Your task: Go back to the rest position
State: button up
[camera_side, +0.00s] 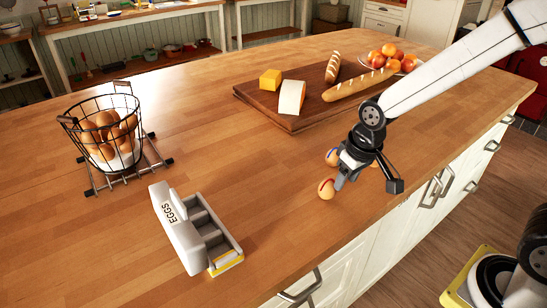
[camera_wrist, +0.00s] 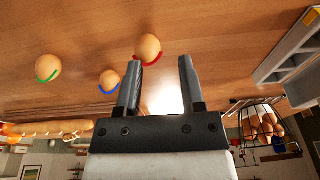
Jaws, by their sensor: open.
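My gripper (camera_side: 345,180) is open, low over the island near its front edge; the jaws look empty in the wrist view (camera_wrist: 161,60). A brown egg with a red band (camera_side: 326,189) sits beside the fingertips; in the wrist view it (camera_wrist: 148,47) is just beyond the left fingertip. I cannot tell whether they touch. An egg with a blue band (camera_side: 333,156) is behind the gripper, and also left of the jaws in the wrist view (camera_wrist: 109,80). An egg with a green band (camera_wrist: 47,67) lies farther left; the gripper mostly hides it in the side view.
A grey egg carton (camera_side: 222,246) stands open at front left, its EGGS lid raised. A wire basket (camera_side: 75,130) of brown eggs stands on a rack at left. A wooden board (camera_side: 250,97) holds cheese and bread, near a fruit plate (camera_side: 373,66). The middle countertop is clear.

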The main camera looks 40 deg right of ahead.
jog(key=s+d+f, duration=0.2)
jog(key=s+d, duration=0.1)
jog(key=s, duration=0.3)
jog(key=shift+s, duration=0.2)
